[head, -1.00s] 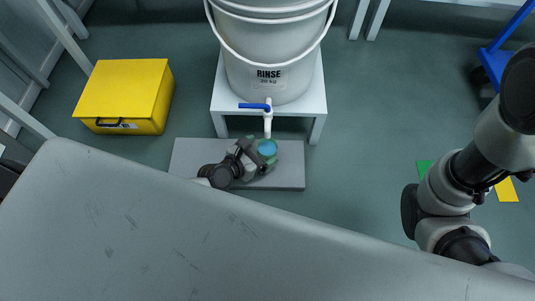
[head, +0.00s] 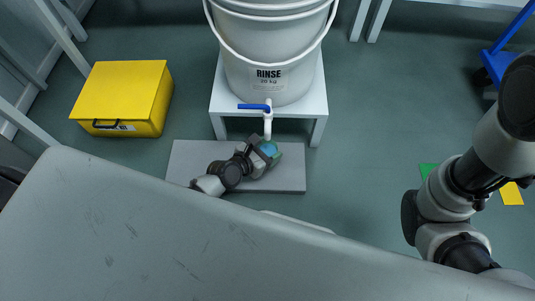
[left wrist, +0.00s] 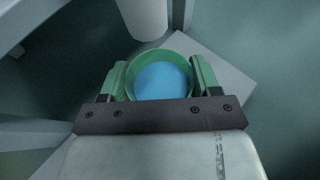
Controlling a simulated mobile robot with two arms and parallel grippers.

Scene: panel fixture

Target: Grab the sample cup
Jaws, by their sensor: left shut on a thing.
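The sample cup (head: 269,148) is a small round green cup with a blue inside. In the head view it is below the tap of the rinse bucket, above the grey slab, partly hidden by my gripper. My left gripper (head: 262,151) is shut on the cup. In the left wrist view the cup (left wrist: 162,76) sits upright between the two green fingers of my gripper (left wrist: 162,82), one finger at each side. I cannot tell whether the cup's base touches the slab. In the head view my right arm shows at the right, but its gripper is not visible.
The white rinse bucket (head: 262,55) with a blue-handled tap (head: 267,122) stands on a white stand (head: 222,104). The grey slab (head: 288,178) lies on the floor in front. A yellow case (head: 122,96) is at the left.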

